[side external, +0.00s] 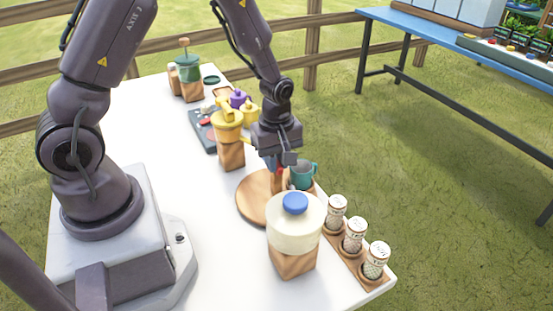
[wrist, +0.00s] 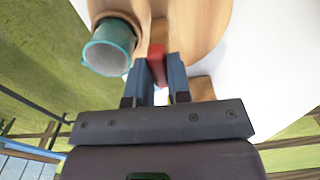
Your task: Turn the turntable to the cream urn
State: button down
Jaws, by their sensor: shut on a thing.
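The turntable (side external: 253,203) is a round wooden disc on the white table; part of it also shows in the wrist view (wrist: 195,25). My gripper (side external: 281,168) is over its far right side, pointing down. In the wrist view, my gripper's fingers (wrist: 160,68) are shut on a red grip piece (wrist: 157,52) at the turntable. The cream urn (side external: 293,230), with a blue lid (side external: 295,203), stands on a wooden block (side external: 292,262) at the near side and hides part of the disc. A teal mug (side external: 305,172) is close beside my gripper, also in the wrist view (wrist: 108,48).
Several patterned cylinders (side external: 355,236) stand in a wooden rack along the right table edge. A yellow urn (side external: 227,125) on a block and a green urn (side external: 188,68) stand farther back. A dark tray (side external: 203,133) lies behind the yellow urn.

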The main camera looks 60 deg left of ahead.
jog(key=shift+m, duration=6.6)
jog(key=shift+r+m, duration=0.1)
jog(key=shift+m, duration=2.1)
jog(key=c, duration=1.1)
grip_release()
jog(key=shift+o, duration=0.2)
